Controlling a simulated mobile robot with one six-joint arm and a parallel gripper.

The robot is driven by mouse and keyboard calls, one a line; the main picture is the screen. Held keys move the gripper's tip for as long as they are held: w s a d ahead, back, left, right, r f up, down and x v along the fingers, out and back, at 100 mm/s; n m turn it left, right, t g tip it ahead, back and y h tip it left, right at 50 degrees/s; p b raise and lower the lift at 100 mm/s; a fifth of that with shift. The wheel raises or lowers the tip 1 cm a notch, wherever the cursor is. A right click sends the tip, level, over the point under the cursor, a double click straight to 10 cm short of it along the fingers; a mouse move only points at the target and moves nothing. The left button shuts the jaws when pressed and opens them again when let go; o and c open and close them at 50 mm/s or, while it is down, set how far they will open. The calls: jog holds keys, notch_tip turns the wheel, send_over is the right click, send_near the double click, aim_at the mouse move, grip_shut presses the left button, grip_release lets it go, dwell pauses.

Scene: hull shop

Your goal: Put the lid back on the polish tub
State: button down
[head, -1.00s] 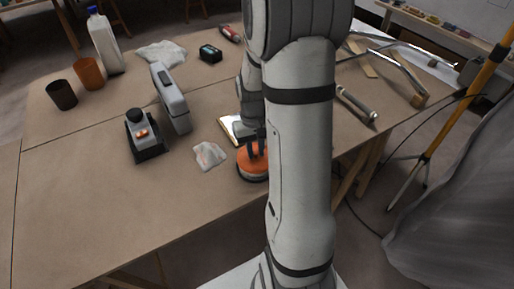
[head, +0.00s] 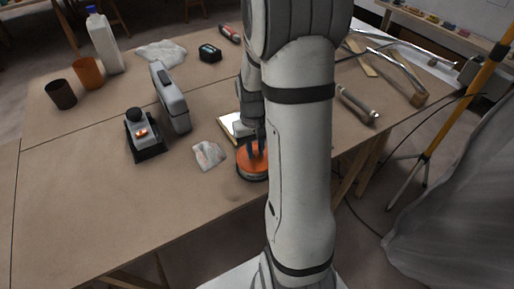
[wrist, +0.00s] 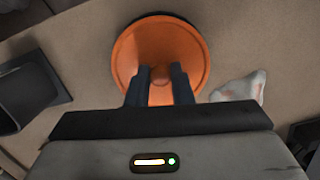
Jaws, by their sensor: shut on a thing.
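The orange round lid (head: 246,160) is near the table's front edge, partly hidden by my arm in the head view. A darker, rounded base shows under it, probably the polish tub (head: 249,178); I cannot tell whether the lid is seated on it or held just above. In the wrist view the lid (wrist: 135,50) is a wide orange disc with a raised rim, and it hides what lies below. My gripper (head: 257,149) points down at the lid from above.
A crumpled cloth (head: 208,155) lies just left of the lid, and a pale flat piece (head: 229,125) just behind. A dark device (head: 145,140), a grey case (head: 172,98), two cups (head: 61,94) and a bottle (head: 104,45) stand left. The front-left table is clear.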

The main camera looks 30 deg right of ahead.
dwell(0.3)
jog(key=c, duration=0.7)
grip_release()
jog(key=shift+r+p, duration=2.7)
jog(key=shift+r, duration=0.85)
jog(key=shift+c, duration=0.6)
grip_shut()
